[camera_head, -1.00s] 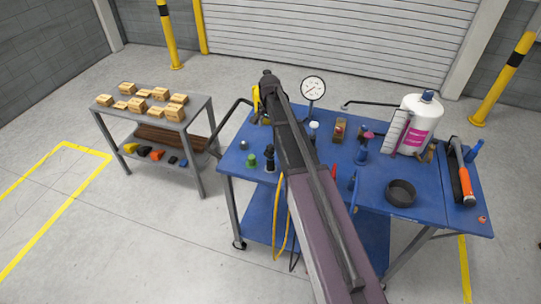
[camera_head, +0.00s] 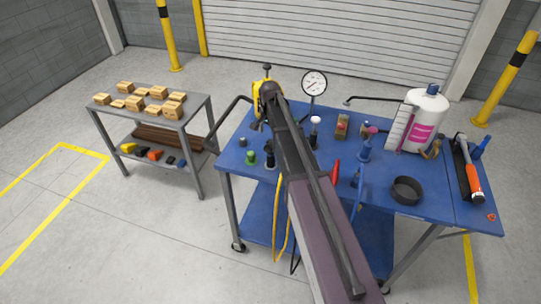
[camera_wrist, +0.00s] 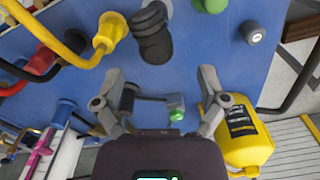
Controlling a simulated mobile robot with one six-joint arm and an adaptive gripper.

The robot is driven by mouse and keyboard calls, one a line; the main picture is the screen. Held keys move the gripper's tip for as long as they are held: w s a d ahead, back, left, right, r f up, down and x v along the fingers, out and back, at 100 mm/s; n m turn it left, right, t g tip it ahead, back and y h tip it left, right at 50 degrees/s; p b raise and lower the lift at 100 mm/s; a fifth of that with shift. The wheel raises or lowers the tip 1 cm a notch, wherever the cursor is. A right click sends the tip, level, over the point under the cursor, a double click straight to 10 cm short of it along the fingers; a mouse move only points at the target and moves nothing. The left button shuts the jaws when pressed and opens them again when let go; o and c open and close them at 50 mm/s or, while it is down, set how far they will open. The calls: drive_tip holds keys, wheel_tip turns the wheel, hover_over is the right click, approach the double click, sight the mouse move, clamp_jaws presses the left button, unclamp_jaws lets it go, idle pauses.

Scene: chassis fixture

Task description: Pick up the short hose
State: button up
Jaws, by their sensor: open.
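I cannot tell for certain which piece is the short hose. A thick black bent piece (camera_wrist: 152,38) stands on the blue bench top in the wrist view, just beyond my fingertips; a black piece also shows beside my arm in the head view (camera_head: 269,158). My gripper (camera_wrist: 160,75) is open, with its fingers spread and nothing held between them. A small grey-green fitting with a dark rod (camera_wrist: 175,106) shows between and below the fingers. In the head view my arm hides most of the gripper and the bench under it.
A yellow container (camera_wrist: 245,140) stands close to my right finger. A yellow hose (camera_wrist: 62,52) and red and black hoses lie at left. The blue bench (camera_head: 310,260) also holds a dial gauge (camera_head: 314,83), white bottle (camera_head: 422,120) and black ring (camera_head: 407,190). A grey shelf (camera_head: 190,112) holds wooden blocks.

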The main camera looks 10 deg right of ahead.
sight(270, 141)
drive_tip(key=shift+f+b, duration=1.05)
drive_tip(key=shift+f, duration=0.25)
drive_tip(key=shift+f, duration=0.1)
drive_tip(key=shift+s+f+b, duration=0.2)
drive_tip(key=shift+f+b, duration=2.3)
drive_tip(key=shift+b, duration=0.05)
clamp_jaws()
drive_tip(key=shift+r, duration=0.2)
wheel_tip(270, 141, up, 4)
drive_tip(key=p, duration=0.4)
drive_tip(key=shift+d+f, duration=0.1)
drive_tip(key=shift+f, duration=0.15)
drive_tip(key=s+r+p, duration=0.1)
drive_tip(key=s, duration=1.5)
